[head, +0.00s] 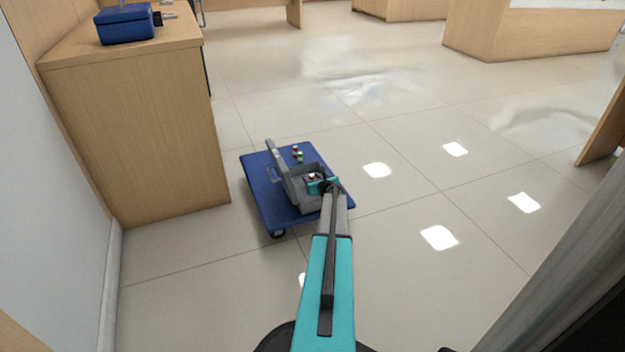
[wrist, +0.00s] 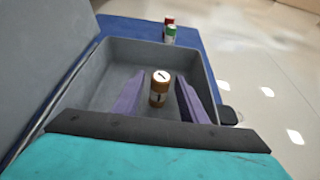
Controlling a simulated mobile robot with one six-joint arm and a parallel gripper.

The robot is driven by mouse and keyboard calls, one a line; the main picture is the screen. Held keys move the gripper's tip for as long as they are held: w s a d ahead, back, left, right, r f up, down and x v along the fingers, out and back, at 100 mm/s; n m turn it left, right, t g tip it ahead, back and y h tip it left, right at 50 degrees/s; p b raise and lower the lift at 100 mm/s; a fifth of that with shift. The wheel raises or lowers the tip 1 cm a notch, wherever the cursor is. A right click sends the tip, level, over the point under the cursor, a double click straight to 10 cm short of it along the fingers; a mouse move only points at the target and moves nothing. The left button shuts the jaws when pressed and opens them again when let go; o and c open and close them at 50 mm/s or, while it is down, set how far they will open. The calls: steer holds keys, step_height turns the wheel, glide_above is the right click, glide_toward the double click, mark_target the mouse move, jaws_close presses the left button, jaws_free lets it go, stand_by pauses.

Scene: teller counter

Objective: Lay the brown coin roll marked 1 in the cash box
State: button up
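The brown coin roll marked 1 (wrist: 159,88) is inside the grey cash box (wrist: 90,88), standing on end with its white marked top up. My gripper (wrist: 158,98) is open, with one purple finger on each side of the roll and a visible gap to each. Whether the roll rests fully on the box floor is hard to tell. In the head view the open cash box (head: 309,208) sits on a blue cart, its lid (head: 280,172) raised on the left. My gripper (head: 322,186) is over the box there and partly hides its inside.
A red roll (wrist: 169,20) and a green roll (wrist: 171,35) stand on the blue cart (head: 259,190) beyond the box. A wooden counter (head: 150,140) with a blue box (head: 127,26) is at the left. The tiled floor right of the cart is clear.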

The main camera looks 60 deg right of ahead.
steer(key=shift+r, duration=0.1)
steer(key=shift+r, duration=0.15)
steer(key=shift+p+v, duration=2.1)
steer(key=shift+v, duration=3.9)
